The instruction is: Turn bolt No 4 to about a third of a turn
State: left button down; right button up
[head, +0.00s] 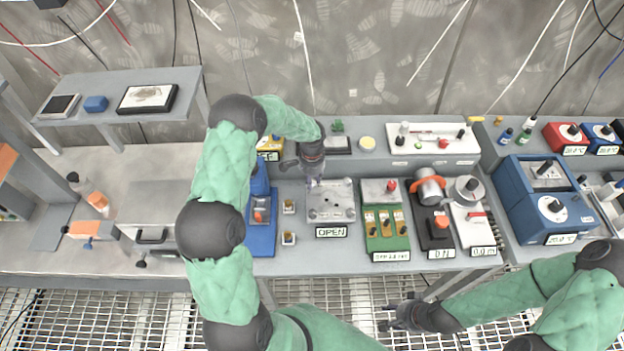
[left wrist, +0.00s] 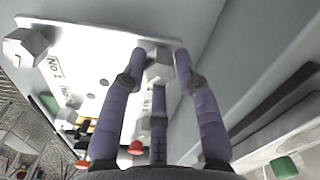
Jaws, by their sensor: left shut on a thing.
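The bolt plate (head: 336,210) is a light metal plate on the bench, with bolts at its corners and an OPEN sign (head: 331,232) in front. My left gripper (head: 315,182) reaches down onto its far left corner. In the left wrist view its purple fingers (left wrist: 160,62) are shut around a hex bolt head (left wrist: 157,72). The label beside this bolt is partly hidden by a finger, so I cannot read its number. Another hex bolt (left wrist: 27,46) at the plate's left stands beside the label No 1 (left wrist: 53,69). My right gripper (head: 392,314) is empty, fingers spread, over the floor grating.
Right of the plate stand a green box (head: 387,240) with switches, a black unit (head: 434,231) and a white gauge unit (head: 474,228). A wall bounds the bench behind.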

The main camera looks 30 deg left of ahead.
aim_at(313, 179)
pick_arm(q)
jog(key=shift+w+r+n, duration=0.15)
jog(key=shift+w+n, duration=0.05)
jog(key=shift+n, duration=0.3)
jog(key=c, duration=1)
grip_release()
jog(key=shift+w, duration=0.1)
jog(key=shift+o, duration=0.3)
notch_tip(313, 179, up, 12)
